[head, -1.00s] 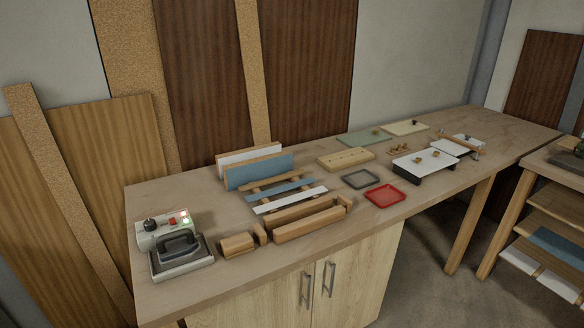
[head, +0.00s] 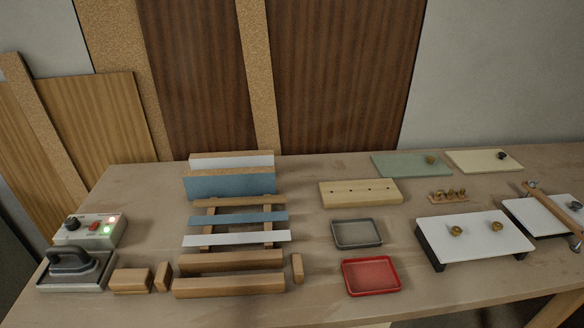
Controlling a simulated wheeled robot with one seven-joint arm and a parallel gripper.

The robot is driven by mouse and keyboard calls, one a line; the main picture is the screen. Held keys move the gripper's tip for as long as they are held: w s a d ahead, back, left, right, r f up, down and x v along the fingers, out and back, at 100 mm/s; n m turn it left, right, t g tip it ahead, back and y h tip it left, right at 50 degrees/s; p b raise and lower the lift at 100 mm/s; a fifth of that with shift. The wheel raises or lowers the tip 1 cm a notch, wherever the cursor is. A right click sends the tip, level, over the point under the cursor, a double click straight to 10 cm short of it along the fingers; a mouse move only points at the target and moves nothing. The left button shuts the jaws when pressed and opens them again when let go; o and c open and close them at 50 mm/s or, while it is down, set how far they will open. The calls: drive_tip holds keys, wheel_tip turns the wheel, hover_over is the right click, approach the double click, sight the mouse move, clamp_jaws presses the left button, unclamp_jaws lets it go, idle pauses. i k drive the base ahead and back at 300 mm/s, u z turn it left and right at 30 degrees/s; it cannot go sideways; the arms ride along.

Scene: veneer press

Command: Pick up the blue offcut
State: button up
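A narrow blue strip (head: 238,219), which looks like the blue offcut, lies flat across two wooden rails of a low rack (head: 208,230) on the bench. A white strip (head: 237,238) lies parallel in front of it, with a small gap between them. A larger blue-faced panel (head: 228,187) leans upright behind, with a white-faced panel (head: 232,162) at its back. Nothing covers the blue strip. My gripper is not in view.
Wooden blocks (head: 228,285) lie in front of the strips. An iron (head: 75,265) on a stand is at the left. A grey tray (head: 356,234), a red tray (head: 371,276) and a raised white board (head: 474,240) are to the right. Bare bench (head: 315,215) shows between rack and trays.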

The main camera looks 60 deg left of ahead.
sight(246, 181)
drive_tip(key=i, duration=1.2)
drive_tip(key=u, duration=3.5)
drive_tip(key=i, duration=0.5)
